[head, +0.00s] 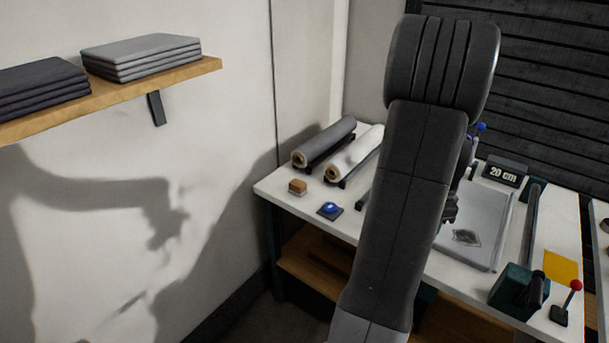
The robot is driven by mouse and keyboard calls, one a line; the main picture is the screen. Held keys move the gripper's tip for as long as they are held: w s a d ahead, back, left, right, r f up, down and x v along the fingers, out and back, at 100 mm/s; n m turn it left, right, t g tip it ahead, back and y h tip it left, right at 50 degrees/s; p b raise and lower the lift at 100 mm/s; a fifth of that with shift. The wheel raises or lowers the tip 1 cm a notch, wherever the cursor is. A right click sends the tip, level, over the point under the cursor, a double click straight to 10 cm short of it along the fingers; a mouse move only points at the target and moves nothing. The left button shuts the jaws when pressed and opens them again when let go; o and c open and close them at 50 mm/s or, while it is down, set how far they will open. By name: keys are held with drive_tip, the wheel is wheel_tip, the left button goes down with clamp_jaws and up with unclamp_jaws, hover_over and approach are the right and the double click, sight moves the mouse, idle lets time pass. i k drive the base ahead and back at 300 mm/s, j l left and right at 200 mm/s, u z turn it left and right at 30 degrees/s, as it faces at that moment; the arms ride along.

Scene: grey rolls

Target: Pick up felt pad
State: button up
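I cannot tell for sure which thing is the felt pad. A small brown block with a pale lower part (297,187) sits at the table's left end. A flat grey board (485,212) lies on the table right of my arm, with a small dark patch (467,237) on it. Folded light grey sheets (140,57) and dark sheets (42,85) are stacked on the wall shelf. My gripper (450,208) is mostly hidden behind my arm, near the grey board's left edge. Its fingers and anything between them cannot be made out.
A grey roll (325,139) and a white roll (356,151) rest on black holders on the white table (275,186). A blue button (330,208) stands in front. A "20 cm" sign (502,173), dark green block (513,287), yellow sheet (561,267) and red-knobbed lever (566,302) are at right.

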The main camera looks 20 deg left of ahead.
sight(298, 188)
drive_tip(key=i+l+u, duration=0.1)
drive_tip(key=i+u, duration=0.2)
drive_tip(key=i, duration=0.2)
drive_tip(key=i+l+u, duration=0.2)
drive_tip(key=i+u, duration=0.15)
drive_tip(key=i, duration=0.15)
drive_tip(key=u, duration=0.95)
